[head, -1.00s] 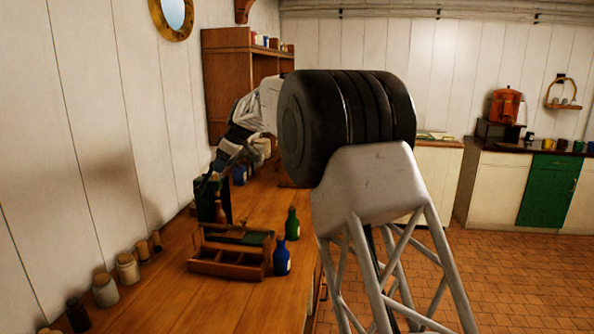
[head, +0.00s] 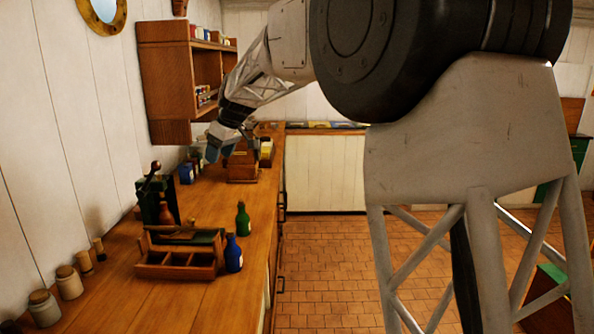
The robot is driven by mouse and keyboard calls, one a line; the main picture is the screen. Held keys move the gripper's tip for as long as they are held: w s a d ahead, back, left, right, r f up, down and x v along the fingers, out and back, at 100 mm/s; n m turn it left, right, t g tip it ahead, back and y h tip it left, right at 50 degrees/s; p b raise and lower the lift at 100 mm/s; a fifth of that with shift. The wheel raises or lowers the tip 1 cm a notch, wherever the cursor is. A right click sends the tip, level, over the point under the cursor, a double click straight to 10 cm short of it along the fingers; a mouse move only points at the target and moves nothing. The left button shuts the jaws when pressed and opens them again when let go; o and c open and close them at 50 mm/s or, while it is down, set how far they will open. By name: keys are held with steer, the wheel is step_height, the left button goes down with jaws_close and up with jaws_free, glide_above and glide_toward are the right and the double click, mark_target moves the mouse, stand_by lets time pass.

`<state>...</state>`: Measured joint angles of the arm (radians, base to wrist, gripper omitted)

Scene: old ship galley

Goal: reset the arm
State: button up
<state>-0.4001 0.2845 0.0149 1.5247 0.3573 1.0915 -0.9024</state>
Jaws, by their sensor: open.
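My gripper (head: 232,147) is at the end of my arm, which reaches down and left over the far part of the wooden counter (head: 262,200). Its fingers are apart, with no held thing visible between them. It is in front of a small wooden box (head: 242,172) in the picture; I cannot tell whether they touch. My large dark shoulder joint and pale lattice column fill the right side and hide part of the room.
A wooden caddy (head: 176,266), a blue bottle (head: 233,254), a green bottle (head: 243,219) and a dark green grinder (head: 150,203) stand nearer on the counter. Corked jars (head: 68,282) line the wall.

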steer(key=s+d+m+t+h, duration=0.15)
steer(key=s+d+m, duration=0.55)
steer(key=s+d, duration=1.75)
steer(key=s+d+f+m+h, duration=0.1)
steer(key=s+d+f+m, duration=0.1)
steer(key=s+d+f, duration=0.3)
steer(key=s+d+f+m+h, duration=0.1)
steer(key=s+d+f, duration=0.3)
steer(key=s, duration=0.8)
steer(key=s+d+f+m+h, duration=0.1)
steer(key=s+d+f+m, duration=0.2)
steer(key=s+d+f, duration=0.2)
steer(key=s+d, duration=0.2)
steer(key=s, duration=0.2)
steer(key=shift+s+f+m, duration=0.3)
steer(key=shift+s, duration=0.05)
